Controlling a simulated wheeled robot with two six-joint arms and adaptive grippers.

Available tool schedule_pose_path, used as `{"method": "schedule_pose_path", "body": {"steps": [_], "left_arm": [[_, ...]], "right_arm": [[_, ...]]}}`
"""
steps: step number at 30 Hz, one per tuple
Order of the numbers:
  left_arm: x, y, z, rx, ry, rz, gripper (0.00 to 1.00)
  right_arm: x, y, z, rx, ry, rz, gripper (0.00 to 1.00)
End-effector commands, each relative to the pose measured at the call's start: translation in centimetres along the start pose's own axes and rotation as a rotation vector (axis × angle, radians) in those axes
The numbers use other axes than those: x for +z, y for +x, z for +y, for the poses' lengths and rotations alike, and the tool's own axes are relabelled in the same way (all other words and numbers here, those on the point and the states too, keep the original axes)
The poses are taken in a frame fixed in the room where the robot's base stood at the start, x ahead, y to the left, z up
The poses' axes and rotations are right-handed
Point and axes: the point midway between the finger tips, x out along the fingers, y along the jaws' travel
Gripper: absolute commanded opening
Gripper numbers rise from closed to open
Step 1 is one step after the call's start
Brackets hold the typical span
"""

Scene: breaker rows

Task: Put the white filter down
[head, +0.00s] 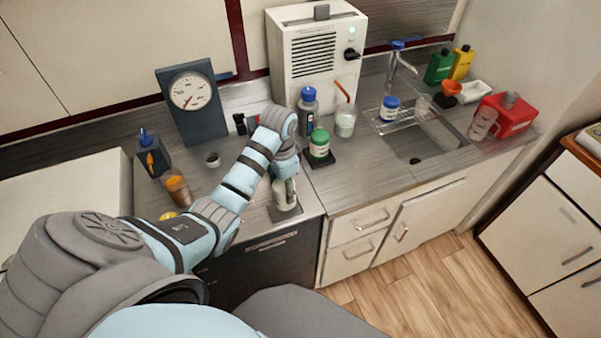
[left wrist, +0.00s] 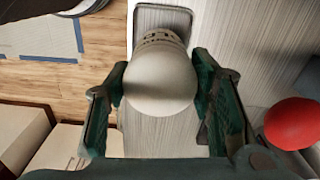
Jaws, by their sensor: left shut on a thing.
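The white filter (left wrist: 160,80) is a pale, rounded piece between the two dark green fingers of my left gripper (left wrist: 162,98) in the left wrist view. The fingers are shut on its sides. In the head view my left gripper (head: 285,176) points down at the counter's front edge, and the filter (head: 286,196) shows partly below it. A grey rimmed plate (head: 287,214) lies under the filter; its rim also shows in the left wrist view (left wrist: 137,28). I cannot tell whether the filter touches the plate. My right gripper is not in view.
A green-lidded jar (head: 319,146) stands on a dark pad just right of the gripper. A brown cup with an orange top (head: 178,190) stands to the left. A pressure gauge (head: 193,100) and a white machine (head: 318,50) stand behind. The sink (head: 440,137) is at right.

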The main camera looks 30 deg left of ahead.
Motion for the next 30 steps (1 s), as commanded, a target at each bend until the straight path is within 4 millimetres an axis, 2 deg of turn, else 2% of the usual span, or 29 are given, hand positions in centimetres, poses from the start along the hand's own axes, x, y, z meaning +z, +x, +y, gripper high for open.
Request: {"method": "schedule_pose_path", "body": {"steps": [3, 6, 17, 18, 21, 30], "left_arm": [[0.5, 1.5, -0.1, 0.001, -0.008, -0.003, 0.20], [0.5, 2.1, -0.2, 0.001, -0.010, -0.002, 0.20], [0.4, 2.5, -0.1, 0.001, -0.007, -0.002, 0.20], [0.4, 2.5, -0.1, 0.001, -0.007, -0.002, 0.54], [0.4, 2.5, -0.1, 0.001, -0.007, -0.002, 0.69], [0.4, 2.5, -0.1, 0.001, -0.007, -0.002, 0.69]], "right_arm": [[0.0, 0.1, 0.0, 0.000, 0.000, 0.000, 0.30], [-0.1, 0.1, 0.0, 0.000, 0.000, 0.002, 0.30], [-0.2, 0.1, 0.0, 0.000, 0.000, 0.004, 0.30], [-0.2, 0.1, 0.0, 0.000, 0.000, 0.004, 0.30], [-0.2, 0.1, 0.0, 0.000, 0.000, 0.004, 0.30], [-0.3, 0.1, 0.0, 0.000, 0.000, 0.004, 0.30]]}}
